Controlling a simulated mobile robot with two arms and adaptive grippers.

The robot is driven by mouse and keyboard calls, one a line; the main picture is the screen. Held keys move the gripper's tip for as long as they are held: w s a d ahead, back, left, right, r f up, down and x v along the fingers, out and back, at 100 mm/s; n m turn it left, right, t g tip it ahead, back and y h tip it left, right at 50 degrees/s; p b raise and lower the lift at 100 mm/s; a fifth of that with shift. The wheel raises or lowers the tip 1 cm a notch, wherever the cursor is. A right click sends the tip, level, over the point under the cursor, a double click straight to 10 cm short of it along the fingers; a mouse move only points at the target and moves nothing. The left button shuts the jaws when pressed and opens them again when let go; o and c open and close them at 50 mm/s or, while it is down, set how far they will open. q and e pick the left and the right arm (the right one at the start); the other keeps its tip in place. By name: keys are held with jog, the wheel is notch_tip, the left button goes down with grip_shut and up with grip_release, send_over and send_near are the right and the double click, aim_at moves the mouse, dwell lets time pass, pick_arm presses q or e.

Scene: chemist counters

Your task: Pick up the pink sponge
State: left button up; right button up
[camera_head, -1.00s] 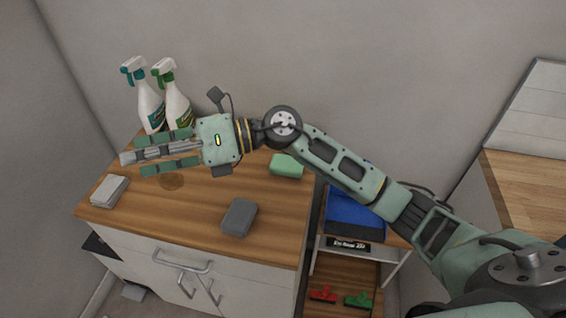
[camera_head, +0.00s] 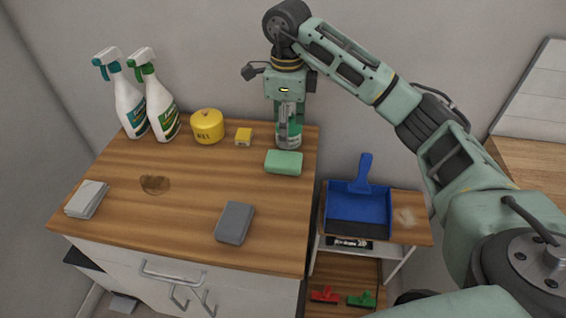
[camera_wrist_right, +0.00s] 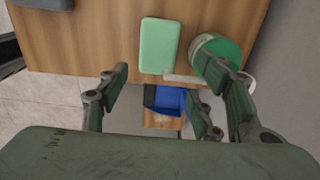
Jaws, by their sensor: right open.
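I see no pink sponge in either view. A green sponge (camera_head: 284,162) lies on the wooden counter near its right edge and also shows in the wrist view (camera_wrist_right: 158,45). My right gripper (camera_head: 289,140) points down over the back right of the counter, just behind the green sponge. In the wrist view its fingers (camera_wrist_right: 165,90) are spread open, with nothing held. My left gripper is out of view.
Two spray bottles (camera_head: 130,108) and a yellow tin (camera_head: 207,126) stand at the back. A green round container (camera_wrist_right: 217,57) is close to the right-hand fingers. A folded grey cloth (camera_head: 87,199) lies at left; a brown stain (camera_head: 155,185) marks the counter. A blue dustpan (camera_head: 358,208) sits on the side shelf.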

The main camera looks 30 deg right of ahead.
aim_at(287, 159)
notch_tip(287, 159, down, 4)
jog(key=shift+r+p, duration=0.15)
jog(key=shift+p, duration=0.15)
jog(key=f, duration=0.1)
jog(key=f+p, duration=0.1)
jog(key=f, duration=0.2)
jog(key=shift+s+f+p, duration=0.25)
jog(key=shift+f+p, duration=0.05)
jog(key=shift+p, duration=0.05)
jog(key=shift+f, duration=0.45)
jog(key=shift+c, duration=0.2)
jog(key=c, duration=0.6)
jog(key=shift+c, duration=0.2)
